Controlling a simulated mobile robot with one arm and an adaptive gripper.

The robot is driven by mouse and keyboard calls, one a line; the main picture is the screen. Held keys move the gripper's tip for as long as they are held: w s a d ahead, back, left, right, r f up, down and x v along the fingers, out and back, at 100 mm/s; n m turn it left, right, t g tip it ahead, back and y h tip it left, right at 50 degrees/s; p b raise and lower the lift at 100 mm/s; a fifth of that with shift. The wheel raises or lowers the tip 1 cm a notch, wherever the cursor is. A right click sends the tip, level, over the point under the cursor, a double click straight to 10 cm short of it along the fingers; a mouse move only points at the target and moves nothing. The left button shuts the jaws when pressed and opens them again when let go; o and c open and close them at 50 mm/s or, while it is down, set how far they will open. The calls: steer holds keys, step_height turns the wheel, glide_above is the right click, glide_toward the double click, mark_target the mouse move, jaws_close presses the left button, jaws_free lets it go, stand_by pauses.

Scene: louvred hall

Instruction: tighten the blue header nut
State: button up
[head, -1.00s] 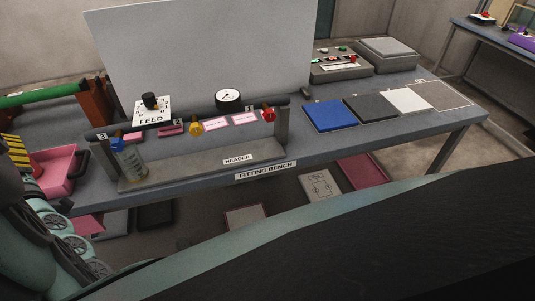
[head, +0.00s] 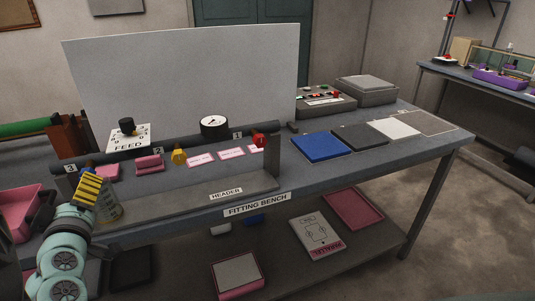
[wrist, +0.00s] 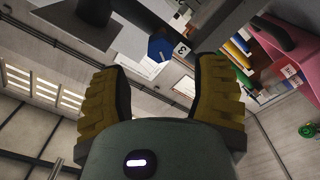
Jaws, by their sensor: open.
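The blue nut (wrist: 160,48) shows in the wrist view as a hexagon beside the label 3 (wrist: 181,49). My gripper (wrist: 161,68) is open, its ridged yellow fingers apart, with the nut in the gap between them and beyond the tips. I cannot tell how far away it is. In the head view my gripper (head: 88,190) is at the left end of the header pipe (head: 215,138), and it hides most of the blue nut. A yellow nut (head: 179,157) is near label 2, and a red nut (head: 259,141) is near label 1.
The fitting bench (head: 310,183) carries a round gauge (head: 214,125), a FEED dial (head: 128,136) and a clear jar (head: 109,208) beside my gripper. A pink bin (head: 20,212) stands at left. Coloured mats, one blue (head: 322,146), lie at right. A grey panel (head: 180,85) stands behind.

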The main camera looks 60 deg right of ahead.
steer(key=p+x, duration=0.1)
steer(key=x, duration=0.3)
steer(key=shift+w+d+f, duration=0.1)
steer(key=shift+w+d, duration=0.15)
steer(key=shift+d, duration=0.05)
steer(key=shift+w, duration=0.1)
steer(key=shift+w+d, duration=0.45)
steer(key=shift+w, duration=0.15)
steer(key=shift+c, duration=0.3)
jaws_close()
